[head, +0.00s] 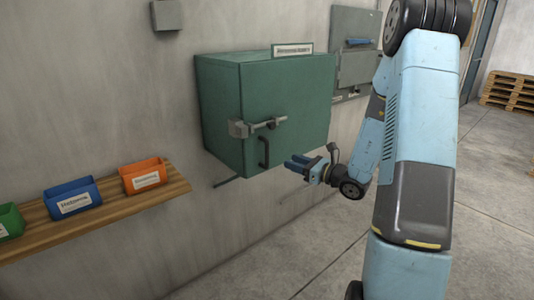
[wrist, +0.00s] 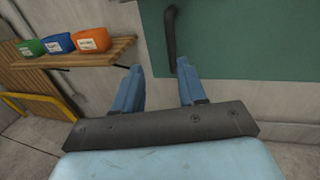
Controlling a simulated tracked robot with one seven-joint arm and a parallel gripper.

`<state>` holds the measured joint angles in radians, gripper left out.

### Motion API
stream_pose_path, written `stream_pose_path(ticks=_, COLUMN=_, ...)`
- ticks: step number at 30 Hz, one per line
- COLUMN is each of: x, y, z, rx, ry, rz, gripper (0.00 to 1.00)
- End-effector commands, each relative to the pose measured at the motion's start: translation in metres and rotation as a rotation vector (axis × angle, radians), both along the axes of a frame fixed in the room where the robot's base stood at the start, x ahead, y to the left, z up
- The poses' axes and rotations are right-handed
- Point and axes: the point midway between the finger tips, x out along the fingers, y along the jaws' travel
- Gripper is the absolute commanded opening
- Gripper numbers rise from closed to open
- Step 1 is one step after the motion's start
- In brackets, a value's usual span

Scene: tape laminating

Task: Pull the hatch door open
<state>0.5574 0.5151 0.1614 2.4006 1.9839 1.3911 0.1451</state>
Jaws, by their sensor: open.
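The green hatch cabinet (head: 288,105) is fixed to the wall, and its door looks closed in the head view. A grey latch (head: 257,126) sits on the door's left part. A dark vertical bar handle (head: 263,152) is below it. The handle also shows at the top of the wrist view (wrist: 170,38), with the green door (wrist: 250,40) on its right. My gripper (head: 298,164) is open and empty, a little right of the handle and apart from it. In the wrist view, the blue fingers (wrist: 160,80) are spread below the handle.
A wooden shelf (head: 95,222) on the left wall holds green, blue (head: 72,197) and orange (head: 142,176) bins. A grey wall panel (head: 355,65) is behind my arm. A pallet stack (head: 508,90) stands far right. The floor below the cabinet is clear.

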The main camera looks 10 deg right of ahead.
Motion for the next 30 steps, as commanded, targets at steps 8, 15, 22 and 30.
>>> stream_pose_path(ticks=8, x=0.012, y=-0.008, z=-0.009, rx=0.037, ry=0.013, rz=-0.052, gripper=0.41)
stream_pose_path(ticks=15, x=0.040, y=0.015, z=-0.009, rx=0.036, ry=0.014, rz=-0.049, gripper=0.41)
stream_pose_path(ticks=22, x=0.072, y=0.040, z=-0.009, rx=0.036, ry=0.013, rz=-0.049, gripper=0.41)
stream_pose_path(ticks=30, x=0.103, y=0.064, z=-0.009, rx=0.036, ry=0.013, rz=-0.050, gripper=0.41)
